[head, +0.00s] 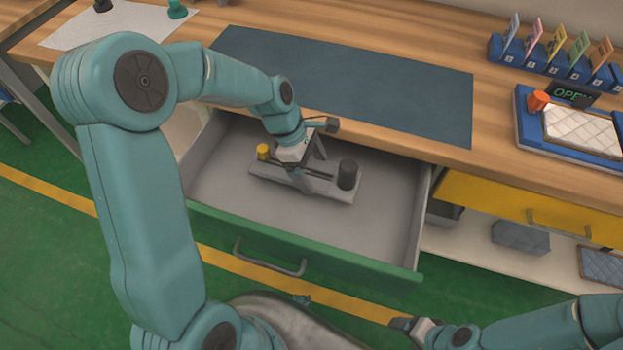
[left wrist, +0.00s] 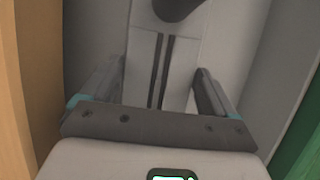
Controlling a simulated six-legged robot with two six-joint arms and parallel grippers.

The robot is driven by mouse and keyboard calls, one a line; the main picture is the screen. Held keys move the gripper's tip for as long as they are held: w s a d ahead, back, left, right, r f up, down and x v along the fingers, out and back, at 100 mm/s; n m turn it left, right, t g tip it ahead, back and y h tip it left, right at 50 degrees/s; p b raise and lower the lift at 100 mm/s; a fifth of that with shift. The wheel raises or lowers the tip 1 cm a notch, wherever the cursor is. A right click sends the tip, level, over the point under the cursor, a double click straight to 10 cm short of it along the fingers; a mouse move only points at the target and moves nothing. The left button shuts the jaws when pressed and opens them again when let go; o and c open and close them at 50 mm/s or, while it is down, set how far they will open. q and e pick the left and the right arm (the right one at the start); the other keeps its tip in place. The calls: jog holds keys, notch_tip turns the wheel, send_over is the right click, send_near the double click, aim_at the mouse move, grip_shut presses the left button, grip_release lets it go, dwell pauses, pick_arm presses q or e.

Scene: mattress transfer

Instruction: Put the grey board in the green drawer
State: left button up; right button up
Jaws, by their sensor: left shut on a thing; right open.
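The green drawer (head: 300,249) is pulled open below the bench top, showing its grey inside. The grey board (head: 335,190) lies inside it, with a yellow knob (head: 263,152) at its left end and a dark cylinder (head: 348,174) at its right. My left gripper (head: 308,180) reaches down into the drawer and is shut on the board. The left wrist view shows the grey board (left wrist: 150,55) between the fingers, with two dark lines along it. My right gripper (head: 408,325) is open and empty at the lower right, outside the drawer.
A dark blue mat (head: 350,80) covers the bench above the drawer. A blue rack of coloured cards (head: 555,65) and a blue tray with a quilted white pad (head: 580,133) stand at the right. A yellow drawer (head: 500,205) is right of the green one, above a shelf with grey quilted blocks (head: 520,237).

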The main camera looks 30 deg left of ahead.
aim_at(307, 172)
pick_arm(q)
notch_tip(307, 172, down, 4)
jog(key=shift+f+b, duration=0.2)
jog(key=shift+b, duration=0.15)
jog(key=shift+w+f, duration=0.1)
jog(key=o, duration=1.1)
jog(key=shift+f, duration=0.15)
jog(key=shift+a+r, duration=0.1)
jog(key=shift+r, duration=0.25)
jog(key=p+v, duration=0.1)
jog(key=v, duration=1)
jog(key=shift+a+r+p, duration=0.25)
jog(key=shift+r+p, duration=0.05)
jog(key=shift+p, duration=0.1)
